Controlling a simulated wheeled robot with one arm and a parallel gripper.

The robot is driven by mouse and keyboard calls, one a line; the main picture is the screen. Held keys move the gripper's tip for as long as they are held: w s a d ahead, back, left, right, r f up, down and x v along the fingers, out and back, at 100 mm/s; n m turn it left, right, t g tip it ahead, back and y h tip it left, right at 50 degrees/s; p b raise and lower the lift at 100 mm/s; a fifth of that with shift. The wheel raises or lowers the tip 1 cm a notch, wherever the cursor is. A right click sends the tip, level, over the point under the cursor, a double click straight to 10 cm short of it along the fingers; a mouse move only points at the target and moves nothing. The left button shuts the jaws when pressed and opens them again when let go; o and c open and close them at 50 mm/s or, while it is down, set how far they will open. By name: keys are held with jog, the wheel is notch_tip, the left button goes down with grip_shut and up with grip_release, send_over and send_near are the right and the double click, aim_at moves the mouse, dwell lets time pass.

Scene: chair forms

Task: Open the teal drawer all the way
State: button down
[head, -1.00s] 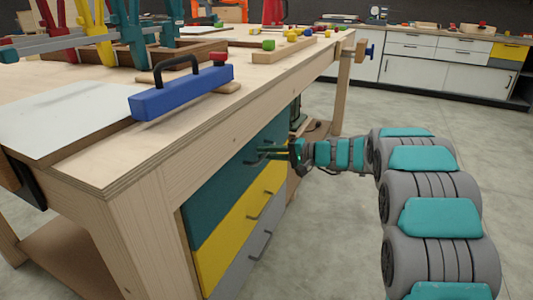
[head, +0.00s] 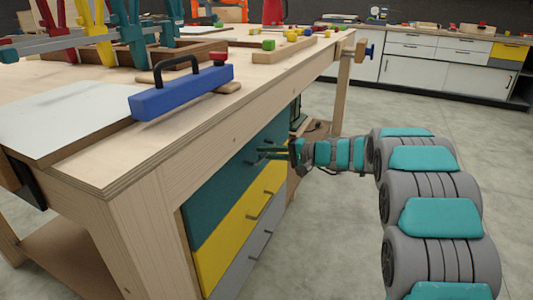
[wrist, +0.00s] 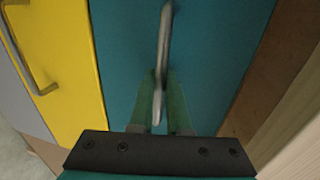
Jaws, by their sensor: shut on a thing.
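The teal drawer (head: 220,193) is the top one of a stack under the workbench, and its front looks flush with the drawers below. It also fills the middle of the wrist view (wrist: 215,50). Its metal bar handle (wrist: 164,45) runs between my fingertips. My gripper (head: 265,153) reaches the drawer front from the right in the head view. In the wrist view my green fingers (wrist: 160,100) are shut on the handle, one on each side.
A yellow drawer (head: 232,232) and a grey drawer (head: 243,267) sit below. The wooden workbench (head: 150,160) overhangs the drawers, with a blue tool (head: 180,95) on top. Open concrete floor (head: 325,235) lies in front of the drawers.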

jog(key=f+b+v, duration=0.2)
jog(key=f+v, duration=0.1)
jog(key=v, duration=1.1)
jog(key=d+f+b+v, duration=0.1)
jog(key=f+b+v, duration=0.1)
jog(key=v, duration=1.3)
jog(key=shift+s+d+f, duration=0.15)
jog(key=shift+s+f, duration=0.05)
jog(key=shift+f, duration=0.4)
jog(key=c, duration=1.2)
grip_release()
jog(key=shift+o, duration=0.2)
jog(key=v, duration=0.7)
jog(key=shift+d, duration=0.4)
jog(key=shift+s, duration=0.1)
